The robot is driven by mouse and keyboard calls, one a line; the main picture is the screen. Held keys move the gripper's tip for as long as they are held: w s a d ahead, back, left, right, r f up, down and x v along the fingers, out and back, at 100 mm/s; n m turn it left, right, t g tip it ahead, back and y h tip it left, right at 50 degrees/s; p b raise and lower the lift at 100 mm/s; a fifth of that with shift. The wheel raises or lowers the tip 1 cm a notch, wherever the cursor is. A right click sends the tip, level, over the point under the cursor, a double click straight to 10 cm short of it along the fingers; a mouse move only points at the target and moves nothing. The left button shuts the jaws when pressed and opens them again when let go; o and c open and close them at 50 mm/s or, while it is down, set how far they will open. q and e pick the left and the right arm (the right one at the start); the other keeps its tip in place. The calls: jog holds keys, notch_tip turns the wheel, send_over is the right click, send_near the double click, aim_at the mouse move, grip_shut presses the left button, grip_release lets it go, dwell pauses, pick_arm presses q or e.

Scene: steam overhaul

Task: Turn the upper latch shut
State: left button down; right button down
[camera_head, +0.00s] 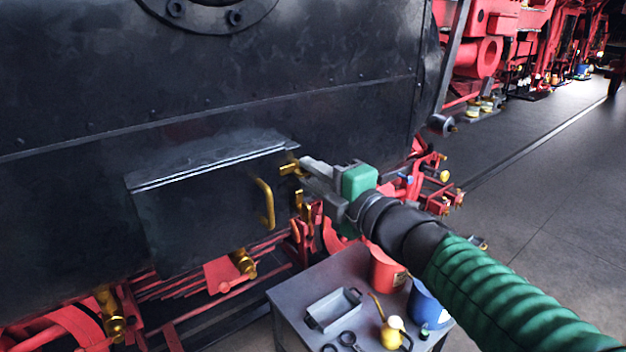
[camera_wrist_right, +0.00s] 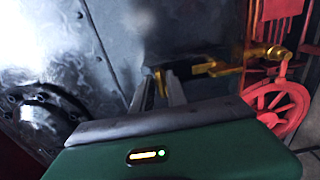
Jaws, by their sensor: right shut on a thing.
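The dark box door (camera_head: 200,215) is on the black locomotive side in the head view, with a brass handle (camera_head: 265,204) near its right edge. The brass upper latch (camera_head: 289,168) is at the door's upper right edge. A second brass latch (camera_head: 300,199) is just below it. My right gripper (camera_head: 303,164) reaches in from the right and is shut at the upper latch; its fingers hide part of the latch. In the wrist view the fingers (camera_wrist_right: 159,90) point at the dark edge, with a brass latch (camera_wrist_right: 212,68) to their right. My left gripper is not in view.
A grey cart (camera_head: 290,296) below my right arm carries a small tray (camera_head: 333,309), a red container (camera_head: 386,270), a blue one (camera_head: 427,305) and a yellow oil can (camera_head: 392,332). Red running gear lies beneath the door. Open floor (camera_head: 530,170) is at the right.

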jog(key=shift+a+f, duration=0.1)
jog(key=shift+f, duration=0.25)
jog(key=c, duration=1.6)
grip_release()
jog(key=shift+s, duration=0.1)
jog(key=shift+o, duration=0.2)
jog(key=shift+r, duration=0.15)
